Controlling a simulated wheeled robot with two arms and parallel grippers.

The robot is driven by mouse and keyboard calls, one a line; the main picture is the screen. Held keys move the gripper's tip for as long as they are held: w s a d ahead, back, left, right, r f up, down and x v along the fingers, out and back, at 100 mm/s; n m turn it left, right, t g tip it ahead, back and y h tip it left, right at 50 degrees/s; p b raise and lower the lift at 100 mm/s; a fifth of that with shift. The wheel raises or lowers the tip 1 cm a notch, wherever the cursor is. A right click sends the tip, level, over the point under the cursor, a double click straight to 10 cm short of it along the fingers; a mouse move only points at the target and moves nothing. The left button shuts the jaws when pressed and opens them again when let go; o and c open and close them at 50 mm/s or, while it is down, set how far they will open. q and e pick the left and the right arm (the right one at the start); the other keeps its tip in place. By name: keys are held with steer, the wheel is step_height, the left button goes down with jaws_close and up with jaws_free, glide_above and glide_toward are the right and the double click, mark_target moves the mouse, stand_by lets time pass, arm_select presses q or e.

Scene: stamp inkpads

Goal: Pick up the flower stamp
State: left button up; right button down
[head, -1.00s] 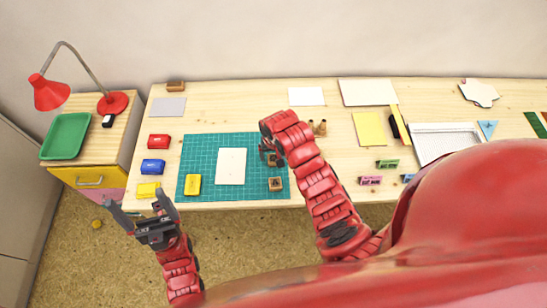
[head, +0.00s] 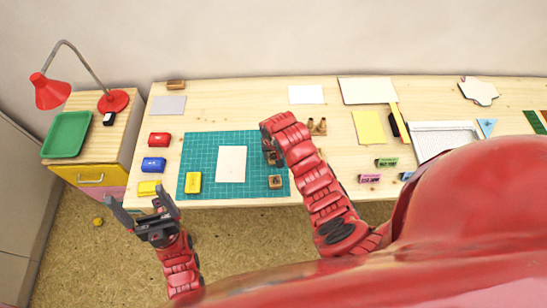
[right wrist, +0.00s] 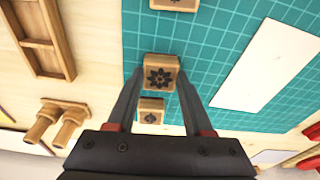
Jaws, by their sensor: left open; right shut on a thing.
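The flower stamp (right wrist: 160,73) is a small wooden block with a dark flower on its face. In the right wrist view it sits between the fingertips of my right gripper (right wrist: 160,80), which is shut on it. In the head view my right gripper (head: 270,157) is at the right part of the green mat, and my arm partly hides the stamp there. A second wooden stamp with a small dark mark (right wrist: 151,111) is just beside it in the right wrist view. Another wooden stamp (head: 275,182) lies at the mat's lower right. My left gripper (head: 138,203) is open and empty near the table's front left edge.
The green cutting mat (head: 206,150) holds a cream card (head: 232,164) and a yellow inkpad (head: 193,182). Red (head: 159,139), blue (head: 153,165) and yellow (head: 149,188) inkpads stand left of it. Wooden pegs (head: 317,127) are right of my right gripper.

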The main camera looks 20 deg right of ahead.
mark_target(274, 154)
steer(key=shift+r, duration=0.1)
steer(key=shift+r+b, duration=0.9)
steer(key=shift+w+r+b, duration=0.1)
steer(key=shift+r+b, duration=0.4)
steer(key=shift+r, duration=0.15)
steer(key=s+a, duration=0.3)
steer(key=shift+a+r, duration=0.2)
steer(key=shift+r, duration=0.1)
steer(key=s+a+p, duration=0.1)
steer(key=s+a, duration=0.1)
steer(key=s+a+p, duration=0.1)
steer(key=s+a, duration=0.2)
steer(key=s+a+r+p, duration=0.1)
steer(key=s+a, duration=0.1)
steer(key=a, duration=0.1)
steer(key=shift+s+r, duration=0.1)
steer(key=shift+s, duration=0.05)
steer(key=shift+s+a+p, duration=0.25)
steer(key=shift+a+p, duration=0.05)
